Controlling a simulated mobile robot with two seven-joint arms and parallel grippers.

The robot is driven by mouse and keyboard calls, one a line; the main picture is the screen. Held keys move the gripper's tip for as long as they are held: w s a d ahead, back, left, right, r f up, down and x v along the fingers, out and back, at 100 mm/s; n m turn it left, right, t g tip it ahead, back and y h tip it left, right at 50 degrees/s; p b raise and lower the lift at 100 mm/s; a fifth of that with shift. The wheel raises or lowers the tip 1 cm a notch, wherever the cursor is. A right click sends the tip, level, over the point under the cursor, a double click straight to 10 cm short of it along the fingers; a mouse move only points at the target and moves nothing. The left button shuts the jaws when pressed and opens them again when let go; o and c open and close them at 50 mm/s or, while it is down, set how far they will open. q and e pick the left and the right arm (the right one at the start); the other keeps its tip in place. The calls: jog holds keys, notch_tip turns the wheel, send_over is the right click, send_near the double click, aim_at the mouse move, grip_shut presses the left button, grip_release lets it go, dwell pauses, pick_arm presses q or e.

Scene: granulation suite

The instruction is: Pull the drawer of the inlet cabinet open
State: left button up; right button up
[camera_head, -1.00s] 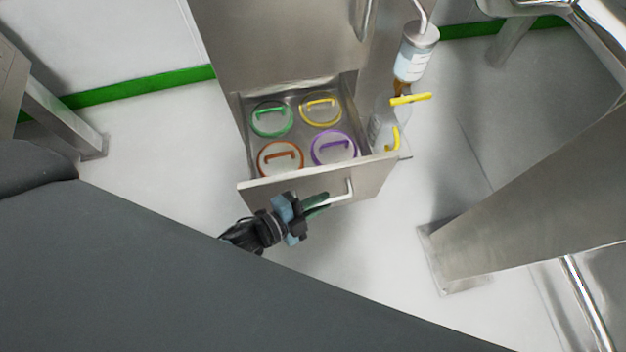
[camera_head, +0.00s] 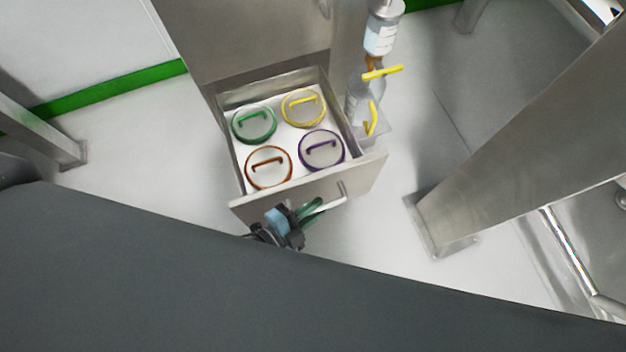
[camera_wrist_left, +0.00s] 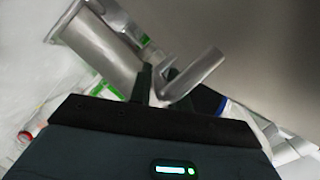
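The inlet cabinet (camera_head: 250,38) is a grey metal box at the top middle of the head view. Its drawer (camera_head: 362,180) stands pulled out towards me, showing several round lids with green, yellow, orange and purple rims. The drawer handle (camera_head: 331,204) is a pale bar on the front panel. My left gripper (camera_head: 311,211) is at the left part of this handle, with its fingers on it. In the left wrist view, the bent metal handle (camera_wrist_left: 200,75) passes between the fingers of my left gripper (camera_wrist_left: 163,88). My right gripper is not in view.
A bottle with a pale label (camera_head: 381,38) and a clear vessel with yellow handles (camera_head: 372,118) are right of the drawer. A metal leg with a foot plate (camera_head: 440,240) stands at the right. White floor lies between. My dark body fills the bottom.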

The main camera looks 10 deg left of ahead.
pick_arm(q)
jog(key=shift+o, duration=1.3)
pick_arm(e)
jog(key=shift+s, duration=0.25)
